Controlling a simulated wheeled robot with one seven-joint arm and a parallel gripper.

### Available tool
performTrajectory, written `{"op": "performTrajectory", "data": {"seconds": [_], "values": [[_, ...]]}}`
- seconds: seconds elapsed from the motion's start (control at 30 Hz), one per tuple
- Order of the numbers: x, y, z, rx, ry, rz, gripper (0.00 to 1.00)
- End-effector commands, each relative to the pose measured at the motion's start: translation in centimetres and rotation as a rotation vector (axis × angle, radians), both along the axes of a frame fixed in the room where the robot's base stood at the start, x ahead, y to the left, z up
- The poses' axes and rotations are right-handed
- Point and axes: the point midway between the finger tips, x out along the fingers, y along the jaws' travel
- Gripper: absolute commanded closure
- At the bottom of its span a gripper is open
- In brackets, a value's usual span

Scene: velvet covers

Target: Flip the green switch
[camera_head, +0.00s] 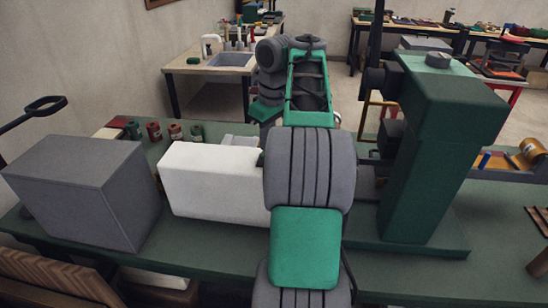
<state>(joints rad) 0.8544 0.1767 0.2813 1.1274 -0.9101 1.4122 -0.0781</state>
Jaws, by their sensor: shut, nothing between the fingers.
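I cannot make out a green switch in the head view. A tall green machine (430,150) with a round grey cap stands on the bench to the right of my arm, and no switch can be told on the side I see. A white box (210,180) and a larger grey box (85,185) stand on the bench to the left of my arm. My grey and green arm rises through the middle of the view and covers part of the bench. My gripper is not visible; the arm's links seem to hide it.
The green bench top (225,248) is crowded. Several small jars (154,132) stand behind the white box. A wooden holder (527,155) lies at the right. A sink table (210,65) and a cluttered far bench (400,22) stand behind, with open floor between.

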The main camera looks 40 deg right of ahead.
Motion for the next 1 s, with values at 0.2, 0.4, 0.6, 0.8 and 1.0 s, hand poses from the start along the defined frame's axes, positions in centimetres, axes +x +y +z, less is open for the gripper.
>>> {"op": "performTrajectory", "data": {"seconds": [0.2, 0.4, 0.6, 0.8, 1.0], "values": [[0.0, 0.0, -0.4, 0.000, 0.000, 0.000, 1.00], [0.0, 0.0, -0.7, 0.000, 0.000, 0.000, 1.00], [0.0, 0.0, -1.0, 0.000, 0.000, 0.000, 1.00], [0.0, 0.0, -1.3, 0.000, 0.000, 0.000, 1.00], [0.0, 0.0, -1.6, 0.000, 0.000, 0.000, 1.00]]}}
